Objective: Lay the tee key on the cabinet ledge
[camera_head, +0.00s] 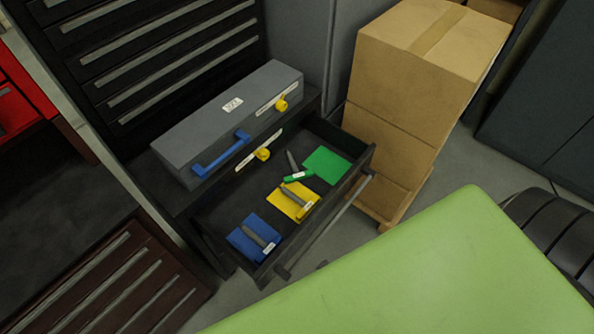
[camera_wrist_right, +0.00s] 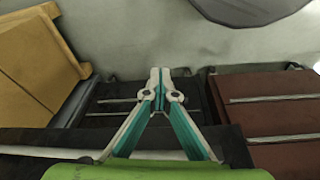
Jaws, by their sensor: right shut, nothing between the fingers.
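Several T-shaped keys with grey shafts lie in an open black drawer (camera_head: 217,212). One with a green handle (camera_head: 298,176) lies at an angle beside a green pad (camera_head: 328,165). One lies on a yellow pad (camera_head: 283,203) and one on a blue pad (camera_head: 240,243). Which is the tee key I cannot tell. The black cabinet ledge (camera_head: 167,185) shows around a grey box (camera_head: 235,115) above the drawer. My right gripper (camera_wrist_right: 160,75) is shut and empty in the right wrist view. It is absent from the head view. My left gripper is not in view.
The grey box carries a blue handle (camera_head: 222,157) and a yellow knob (camera_head: 281,105). Stacked cardboard boxes (camera_head: 410,70) stand right of the drawer. A lime-green surface (camera_head: 440,265) fills the lower right. A dark brown drawer cabinet (camera_head: 125,285) stands at lower left.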

